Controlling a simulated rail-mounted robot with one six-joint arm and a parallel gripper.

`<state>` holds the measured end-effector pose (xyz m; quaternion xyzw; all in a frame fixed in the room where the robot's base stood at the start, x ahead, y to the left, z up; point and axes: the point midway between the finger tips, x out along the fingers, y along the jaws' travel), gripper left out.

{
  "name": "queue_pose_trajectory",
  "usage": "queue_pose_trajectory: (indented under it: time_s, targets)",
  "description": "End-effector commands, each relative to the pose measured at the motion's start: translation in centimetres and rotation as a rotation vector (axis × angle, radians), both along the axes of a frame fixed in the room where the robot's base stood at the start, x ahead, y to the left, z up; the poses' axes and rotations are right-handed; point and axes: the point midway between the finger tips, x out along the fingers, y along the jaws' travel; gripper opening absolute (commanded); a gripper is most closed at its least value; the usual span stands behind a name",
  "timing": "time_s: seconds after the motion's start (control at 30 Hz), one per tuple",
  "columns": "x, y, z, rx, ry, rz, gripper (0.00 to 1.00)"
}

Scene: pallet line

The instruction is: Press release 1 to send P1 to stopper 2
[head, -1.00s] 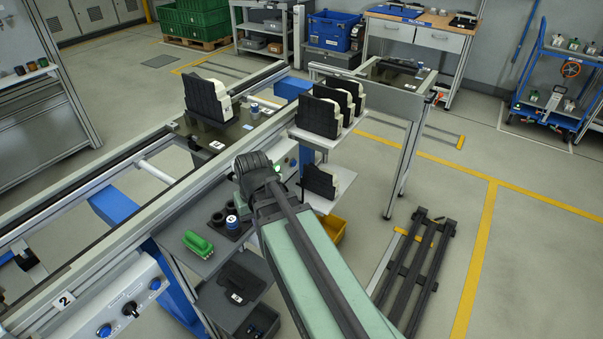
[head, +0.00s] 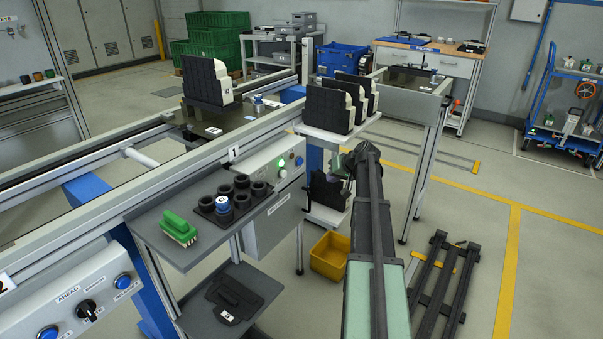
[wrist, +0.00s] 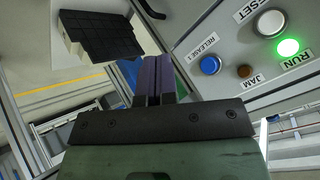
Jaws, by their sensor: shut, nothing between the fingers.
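In the wrist view, the blue RELEASE 1 button (wrist: 210,65) is on the grey control panel (wrist: 225,45). My gripper (wrist: 152,60) is shut and empty, its fingertips left of the button; no contact with it is visible. In the head view, my wrist is at the right end of the station 1 box (head: 270,215), and my fingertips are hard to make out. A dark pallet plate (head: 240,127) sits on the conveyor near the "1" label, carrying a black-and-white block (head: 208,82). Its own marking is too small to read. A partly cut "2" label (head: 4,284) is at lower left.
The green RUN lamp (wrist: 288,47), white RESET button (wrist: 271,23) and amber JAM light (wrist: 244,71) are close to RELEASE 1. A shelf (head: 310,132) with black-and-white blocks stands beside my wrist. A yellow bin (head: 329,257) is below.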

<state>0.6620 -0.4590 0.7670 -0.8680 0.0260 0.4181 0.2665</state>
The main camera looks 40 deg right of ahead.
Motion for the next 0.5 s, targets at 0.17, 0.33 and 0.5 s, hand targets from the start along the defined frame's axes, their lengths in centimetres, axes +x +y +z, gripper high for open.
queue_pose_trajectory:
  time_s: [0.17,0.33,0.5]
  targets:
    - [0.86,-0.35,0.68,-0.039,-0.052,0.030,0.00]
    - [0.83,-0.30,0.66,-0.038,-0.051,0.030,0.00]
    - [1.24,-0.16,0.65,-0.038,-0.049,0.030,0.00]
